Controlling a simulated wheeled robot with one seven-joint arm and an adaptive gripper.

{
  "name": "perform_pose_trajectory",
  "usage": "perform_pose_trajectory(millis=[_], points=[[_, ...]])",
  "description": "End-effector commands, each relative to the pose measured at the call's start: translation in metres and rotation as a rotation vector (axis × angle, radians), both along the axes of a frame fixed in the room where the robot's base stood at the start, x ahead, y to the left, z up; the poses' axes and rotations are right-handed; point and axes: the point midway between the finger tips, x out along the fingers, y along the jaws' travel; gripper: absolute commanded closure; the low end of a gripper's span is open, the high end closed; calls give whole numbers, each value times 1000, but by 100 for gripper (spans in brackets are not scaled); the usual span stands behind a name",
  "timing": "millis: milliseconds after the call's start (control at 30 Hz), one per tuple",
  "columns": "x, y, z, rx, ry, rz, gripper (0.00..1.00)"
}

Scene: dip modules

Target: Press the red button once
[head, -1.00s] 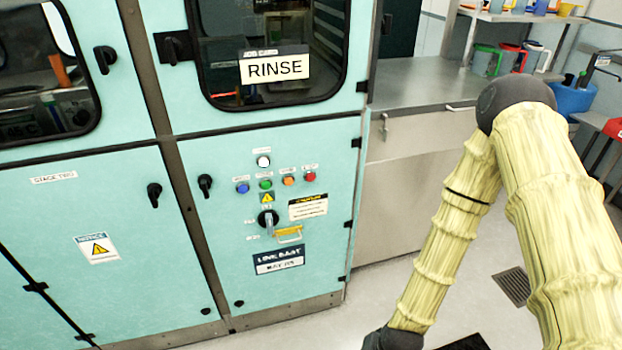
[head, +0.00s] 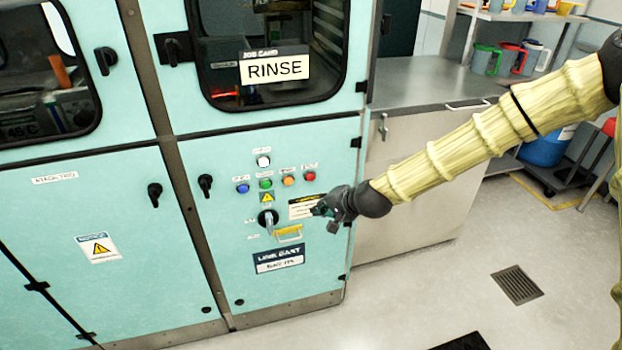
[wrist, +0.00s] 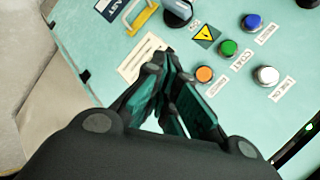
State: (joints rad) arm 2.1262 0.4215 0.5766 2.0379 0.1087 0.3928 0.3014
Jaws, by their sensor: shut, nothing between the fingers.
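The red button (head: 310,176) is at the right end of a row of buttons on the teal cabinet door. My gripper (head: 318,210) is in front of the panel, below the red button in the head view, with its fingers towards the warning label. In the wrist view my gripper (wrist: 162,72) is shut with nothing held. The red button does not show in the wrist view; the fingers seem to cover it. I cannot tell the exact gap between fingertips and panel.
Orange (head: 288,180), green (head: 265,184) and blue (head: 243,188) buttons share the row, with a white button (head: 263,161) above. Below are a black rotary switch (head: 267,217) and a yellow handle (head: 289,233). A steel counter (head: 430,85) stands right of the cabinet.

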Motion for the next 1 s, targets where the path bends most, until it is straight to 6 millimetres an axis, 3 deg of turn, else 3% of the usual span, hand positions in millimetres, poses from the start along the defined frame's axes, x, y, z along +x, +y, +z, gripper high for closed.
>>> perform_pose_trajectory(millis=[467,1000], points=[[4,1,2,2,-2,-1,100],[56,19,2,3,-1,0,100]])
